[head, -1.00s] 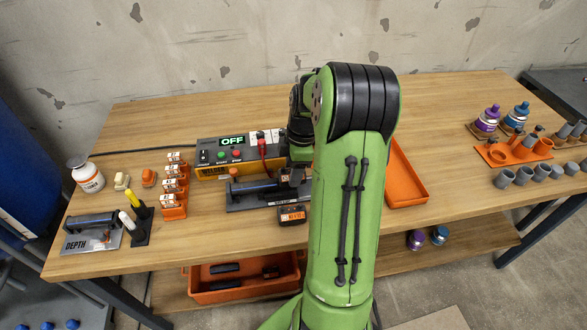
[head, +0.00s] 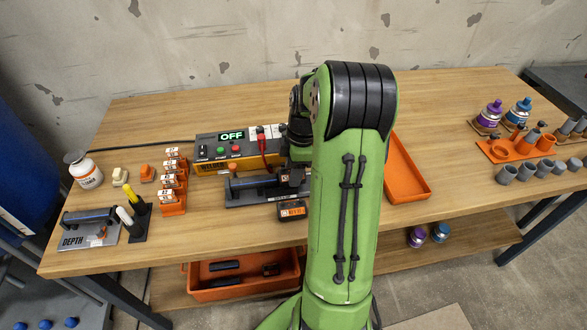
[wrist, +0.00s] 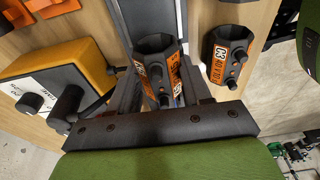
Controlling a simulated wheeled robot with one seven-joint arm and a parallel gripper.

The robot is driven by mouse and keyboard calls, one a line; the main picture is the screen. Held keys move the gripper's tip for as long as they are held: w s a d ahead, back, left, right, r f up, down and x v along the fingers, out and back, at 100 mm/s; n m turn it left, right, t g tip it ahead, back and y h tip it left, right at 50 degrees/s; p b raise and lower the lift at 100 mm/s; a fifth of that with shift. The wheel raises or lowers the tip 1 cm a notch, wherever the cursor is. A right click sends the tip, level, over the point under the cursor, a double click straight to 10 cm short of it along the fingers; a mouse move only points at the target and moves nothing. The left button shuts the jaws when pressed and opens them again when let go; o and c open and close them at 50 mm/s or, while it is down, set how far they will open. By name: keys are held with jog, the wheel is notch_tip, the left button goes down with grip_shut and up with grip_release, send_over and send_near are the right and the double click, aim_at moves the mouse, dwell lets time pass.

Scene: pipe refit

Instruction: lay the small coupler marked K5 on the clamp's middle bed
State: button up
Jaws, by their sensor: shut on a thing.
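The clamp (head: 240,199) is a dark grey plate with a blue-black pipe on it, in front of the welder. My gripper (head: 292,178) is mostly hidden by my arm at the clamp's right end. In the wrist view my gripper (wrist: 160,98) is shut on a small black coupler (wrist: 152,47) with an orange label; its full mark is not readable. It is held over or at the clamp's dark length; I cannot tell whether it touches. The middle bed is not clearly visible.
Another black coupler with an orange label (head: 291,209) stands on the bench in front of the clamp; it also shows in the wrist view (wrist: 231,60). The welder (head: 216,166) reads OFF. An orange tray (head: 410,182) lies right of my arm. An orange rack (head: 173,205) stands left.

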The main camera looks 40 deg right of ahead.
jog(key=shift+f, duration=0.1)
dwell(0.3)
jog(key=o, duration=1.2)
jog(key=shift+o, duration=0.2)
notch_tip(320, 180, up, 8)
jog(key=p, duration=0.6)
jog(key=shift+f, duration=0.25)
